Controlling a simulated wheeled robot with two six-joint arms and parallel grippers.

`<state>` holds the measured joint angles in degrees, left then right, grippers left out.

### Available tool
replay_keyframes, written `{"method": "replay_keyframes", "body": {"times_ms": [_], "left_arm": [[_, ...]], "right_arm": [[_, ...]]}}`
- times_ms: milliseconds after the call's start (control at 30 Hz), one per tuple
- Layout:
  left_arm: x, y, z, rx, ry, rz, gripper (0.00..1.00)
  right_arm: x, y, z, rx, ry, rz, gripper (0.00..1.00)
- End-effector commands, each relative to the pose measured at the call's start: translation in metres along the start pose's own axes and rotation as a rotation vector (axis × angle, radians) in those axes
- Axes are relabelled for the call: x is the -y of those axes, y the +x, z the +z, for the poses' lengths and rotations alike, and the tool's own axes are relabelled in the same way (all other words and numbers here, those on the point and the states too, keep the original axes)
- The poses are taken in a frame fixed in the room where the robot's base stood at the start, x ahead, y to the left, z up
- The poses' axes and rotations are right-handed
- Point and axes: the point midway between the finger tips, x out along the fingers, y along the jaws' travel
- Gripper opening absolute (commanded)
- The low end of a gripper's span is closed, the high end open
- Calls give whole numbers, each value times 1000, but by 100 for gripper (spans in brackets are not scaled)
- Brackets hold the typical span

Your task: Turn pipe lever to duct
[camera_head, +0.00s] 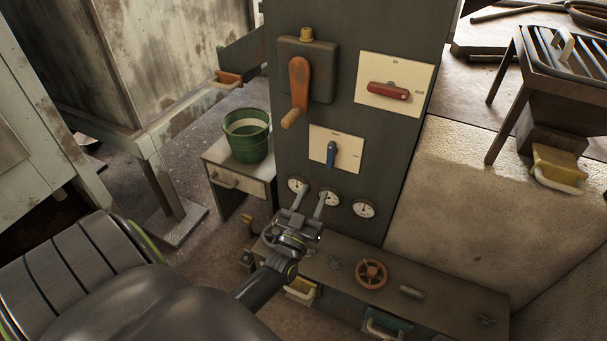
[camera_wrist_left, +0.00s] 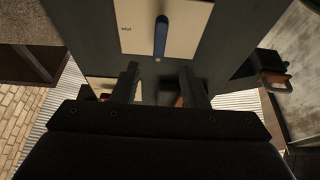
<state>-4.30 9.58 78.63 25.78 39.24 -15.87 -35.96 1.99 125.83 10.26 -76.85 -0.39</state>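A dark upright panel (camera_head: 335,120) carries three levers, and their labels are too small to read, so I cannot tell by name which is the pipe lever. The blue lever (camera_head: 330,155) stands nearly upright on a cream plate (camera_head: 348,143). The red lever (camera_head: 387,91) lies almost level on another cream plate (camera_head: 420,78). The orange lever (camera_head: 299,82) hangs down with a wooden knob. My left gripper (camera_head: 311,194) is open and empty below the blue lever. The left wrist view shows the blue lever (camera_wrist_left: 161,36) above and between the spread fingers (camera_wrist_left: 159,82). My right gripper is not in view.
Round gauges (camera_head: 363,208) line the panel below the blue lever. A low bench (camera_head: 440,310) with an orange valve wheel (camera_head: 371,274) runs along the panel's foot. A green bucket (camera_head: 247,136) stands on a small cabinet at the left. The space before the levers looks clear.

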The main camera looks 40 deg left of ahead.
Motion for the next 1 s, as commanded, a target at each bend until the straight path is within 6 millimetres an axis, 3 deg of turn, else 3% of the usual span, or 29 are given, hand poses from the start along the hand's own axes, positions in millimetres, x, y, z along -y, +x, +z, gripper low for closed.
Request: {"method": "replay_keyframes", "body": {"times_ms": [133, 333, 1000], "left_arm": [[0, -32, 1, 3, 0, -1, 40], [0, -55, 0, 0, 0, 0, 40], [0, -60, 0, -1, 0, 1, 40]], "right_arm": [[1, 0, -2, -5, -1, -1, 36], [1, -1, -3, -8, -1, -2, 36], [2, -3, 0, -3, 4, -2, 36]]}}
